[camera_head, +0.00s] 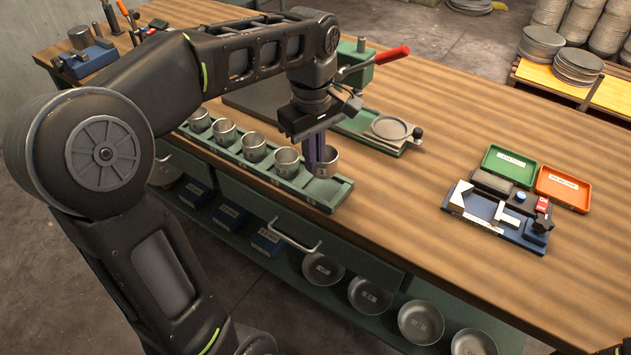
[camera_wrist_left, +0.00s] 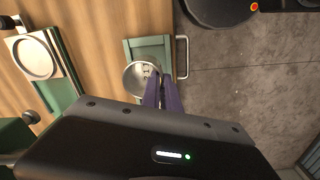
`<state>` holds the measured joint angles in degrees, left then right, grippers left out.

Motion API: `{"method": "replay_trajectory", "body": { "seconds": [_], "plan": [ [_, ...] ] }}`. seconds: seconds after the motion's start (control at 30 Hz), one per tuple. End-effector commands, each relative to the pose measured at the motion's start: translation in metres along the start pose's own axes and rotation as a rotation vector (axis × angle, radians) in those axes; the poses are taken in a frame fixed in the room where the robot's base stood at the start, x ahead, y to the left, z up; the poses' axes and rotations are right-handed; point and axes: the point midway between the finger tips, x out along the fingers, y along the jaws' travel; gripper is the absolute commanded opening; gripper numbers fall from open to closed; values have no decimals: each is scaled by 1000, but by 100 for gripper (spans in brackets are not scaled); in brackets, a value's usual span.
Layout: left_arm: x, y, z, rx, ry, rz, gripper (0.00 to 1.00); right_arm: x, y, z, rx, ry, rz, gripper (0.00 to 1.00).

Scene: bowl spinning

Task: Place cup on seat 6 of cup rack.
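The green cup rack (camera_head: 330,197) lies along the front edge of the wooden table, with several grey metal cups (camera_head: 254,147) standing in a row in it. My left gripper (camera_head: 317,160) points down at the rack's right end. Its purple fingers are close together at the wall of the rightmost cup (camera_head: 329,165), and appear shut on its rim. The wrist view shows this cup (camera_wrist_left: 137,78) over the end of the rack (camera_wrist_left: 146,47), with the fingers (camera_wrist_left: 163,82) at its right edge. I cannot tell whether its base touches the seat. My right gripper is not in view.
Behind the rack stands a green fixture with a round grey plate (camera_head: 390,128) and a red-handled lever (camera_head: 385,56). Green (camera_head: 509,165) and orange (camera_head: 563,187) trays and a blue tool holder (camera_head: 500,215) lie to the right. Bowls (camera_head: 370,295) sit on a shelf below.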

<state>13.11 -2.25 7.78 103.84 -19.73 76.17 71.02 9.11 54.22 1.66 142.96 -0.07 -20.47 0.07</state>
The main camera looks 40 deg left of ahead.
Motion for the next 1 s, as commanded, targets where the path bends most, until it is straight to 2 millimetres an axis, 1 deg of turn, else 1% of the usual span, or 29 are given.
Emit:
{"method": "replay_trajectory", "body": {
  "seconds": [0.03, 0.13, 0.47, 0.73, 1.0],
  "plan": [
    [7, -1, 0, 0, -1, -1, 0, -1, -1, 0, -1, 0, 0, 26],
    [14, 0, 0, 0, 0, 1, 0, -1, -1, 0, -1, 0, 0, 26],
    [18, 0, 0, 0, 0, 0, 0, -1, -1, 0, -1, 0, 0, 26],
    [50, -1, 0, 0, 0, 0, 0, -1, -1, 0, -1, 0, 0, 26],
    [52, -1, 0, 0, 1, 2, 0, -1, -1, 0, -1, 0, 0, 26]
  ]
}}
